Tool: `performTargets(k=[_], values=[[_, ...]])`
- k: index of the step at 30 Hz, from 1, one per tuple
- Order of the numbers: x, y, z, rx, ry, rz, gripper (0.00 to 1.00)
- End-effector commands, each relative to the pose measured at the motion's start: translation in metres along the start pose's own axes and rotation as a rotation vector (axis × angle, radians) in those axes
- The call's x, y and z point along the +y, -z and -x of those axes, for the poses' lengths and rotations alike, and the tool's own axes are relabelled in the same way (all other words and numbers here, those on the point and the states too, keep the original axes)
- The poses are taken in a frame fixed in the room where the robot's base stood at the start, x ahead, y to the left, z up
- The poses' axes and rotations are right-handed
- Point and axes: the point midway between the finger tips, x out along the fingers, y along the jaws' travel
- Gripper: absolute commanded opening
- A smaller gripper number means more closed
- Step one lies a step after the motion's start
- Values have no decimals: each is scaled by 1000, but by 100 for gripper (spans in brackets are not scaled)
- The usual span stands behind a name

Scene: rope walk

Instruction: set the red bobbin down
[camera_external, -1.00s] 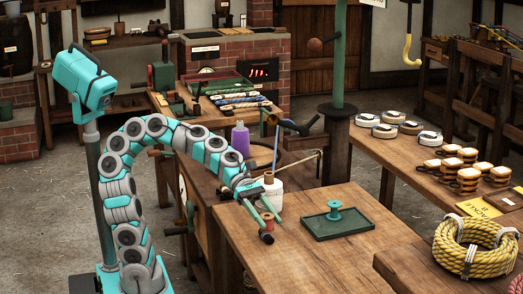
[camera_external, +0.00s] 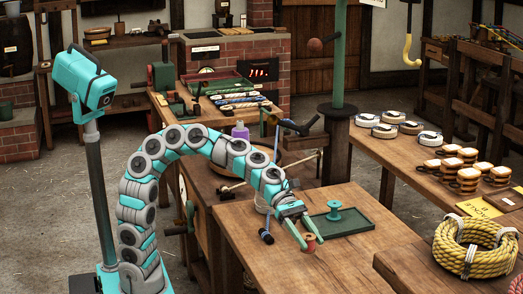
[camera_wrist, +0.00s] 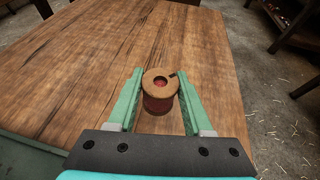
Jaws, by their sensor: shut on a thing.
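The red bobbin (camera_external: 309,243) has tan wooden ends and stands upright between the fingers of my gripper (camera_external: 312,244), over the near part of the wooden worktable (camera_external: 262,272). In the wrist view the bobbin (camera_wrist: 160,97) sits between the two green fingers of my gripper (camera_wrist: 160,76), its round tan top facing the camera. The gripper is shut on it. Whether its base touches the tabletop I cannot tell.
A dark green tray (camera_external: 352,226) holding a teal spool (camera_external: 334,208) lies just behind the bobbin. A small blue-and-black object (camera_external: 266,236) lies to the left. Bare wood is free around the gripper. A yellow rope coil (camera_external: 476,248) is at the right.

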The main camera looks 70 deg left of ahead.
Motion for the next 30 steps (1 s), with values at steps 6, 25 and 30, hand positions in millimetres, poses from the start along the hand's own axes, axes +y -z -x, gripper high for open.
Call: performTargets(k=[6, 25, 30], values=[[10, -3, -12, -1, 0, -2, 0], [9, 29, -25, -1, 2, -1, 0], [10, 30, -26, 0, 1, -1, 0]])
